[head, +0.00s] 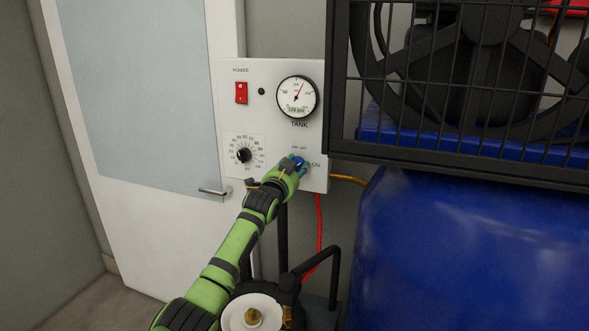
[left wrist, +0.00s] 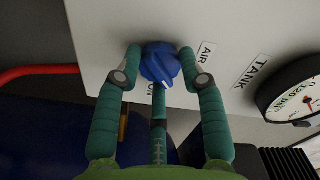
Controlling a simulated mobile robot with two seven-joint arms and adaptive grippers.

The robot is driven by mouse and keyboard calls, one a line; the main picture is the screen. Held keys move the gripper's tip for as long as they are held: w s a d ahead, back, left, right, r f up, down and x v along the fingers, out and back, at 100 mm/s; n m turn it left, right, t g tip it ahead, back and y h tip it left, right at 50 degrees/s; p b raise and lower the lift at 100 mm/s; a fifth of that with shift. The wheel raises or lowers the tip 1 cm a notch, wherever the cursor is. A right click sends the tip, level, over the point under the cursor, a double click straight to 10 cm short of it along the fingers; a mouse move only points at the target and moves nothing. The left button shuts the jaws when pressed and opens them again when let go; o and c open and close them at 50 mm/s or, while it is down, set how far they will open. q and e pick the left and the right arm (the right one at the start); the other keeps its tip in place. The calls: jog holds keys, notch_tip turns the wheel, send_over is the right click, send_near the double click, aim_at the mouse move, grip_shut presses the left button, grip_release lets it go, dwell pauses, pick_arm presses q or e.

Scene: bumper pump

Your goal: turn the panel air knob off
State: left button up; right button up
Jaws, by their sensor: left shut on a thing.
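The blue air knob (head: 300,161) sits low on the right side of the white control panel (head: 277,77). In the left wrist view the knob (left wrist: 160,64) lies between the two fingertips of my left gripper (left wrist: 160,77), which is shut on it. A white pointer mark on the knob is turned toward the "ON" label (left wrist: 150,91), which is partly hidden by a finger part. In the head view my left gripper (head: 296,166) covers part of the knob. My right gripper is in neither view.
The panel also carries a red power switch (head: 241,93), a black dial (head: 244,155) and a tank gauge (head: 297,97). A blue tank (head: 450,255) and a black mesh guard (head: 470,80) stand to the right. A red hose (head: 319,225) hangs below the panel.

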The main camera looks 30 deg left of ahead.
pick_arm(q)
jog(key=shift+r+n, duration=0.2)
jog(key=shift+n, duration=4.8)
jog(key=o, duration=1.2)
jog(key=shift+c, duration=0.2)
jog(key=shift+f, duration=0.1)
jog(key=s+d, duration=0.1)
jog(key=s, duration=1.1)
jog(key=shift+d, duration=0.15)
jog(key=shift+w, duration=0.1)
